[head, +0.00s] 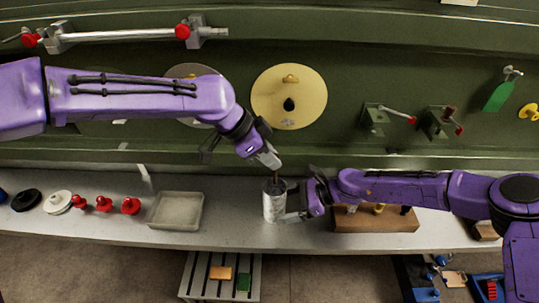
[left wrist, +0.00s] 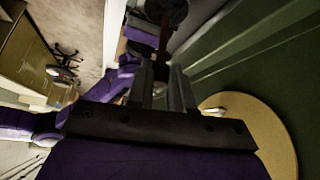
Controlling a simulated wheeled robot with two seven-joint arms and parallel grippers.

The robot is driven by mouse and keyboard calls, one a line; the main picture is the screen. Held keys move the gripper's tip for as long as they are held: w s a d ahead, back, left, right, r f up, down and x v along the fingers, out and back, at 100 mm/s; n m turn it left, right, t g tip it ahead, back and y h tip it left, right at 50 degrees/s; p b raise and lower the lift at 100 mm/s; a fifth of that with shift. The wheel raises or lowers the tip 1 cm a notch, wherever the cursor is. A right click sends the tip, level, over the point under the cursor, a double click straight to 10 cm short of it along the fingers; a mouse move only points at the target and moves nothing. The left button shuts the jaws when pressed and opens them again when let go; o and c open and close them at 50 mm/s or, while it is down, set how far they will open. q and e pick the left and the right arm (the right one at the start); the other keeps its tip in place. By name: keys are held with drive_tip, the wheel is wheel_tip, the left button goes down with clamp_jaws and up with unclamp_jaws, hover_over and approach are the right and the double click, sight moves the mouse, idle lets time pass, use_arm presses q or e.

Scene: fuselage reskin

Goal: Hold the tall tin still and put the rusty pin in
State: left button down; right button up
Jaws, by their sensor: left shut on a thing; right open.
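The tall tin (head: 273,206) stands upright on the grey shelf, pale and mottled, with a dark open top. My left gripper (head: 272,163) is just above the tin, pointing down, and is shut on the thin brown rusty pin (head: 276,178). The pin's lower end is at the tin's mouth; I cannot tell how far inside it is.
Left of the tin on the shelf are a shallow grey tray (head: 176,211), several red knobs (head: 131,206) and a white disc (head: 57,202). A wooden block (head: 375,220) is on the right, partly behind my right arm. The green wall with a yellow disc (head: 289,97) rises behind.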

drive_tip(key=shift+x, duration=1.2)
drive_tip(key=c, duration=0.6)
drive_tip(key=shift+c, duration=0.2)
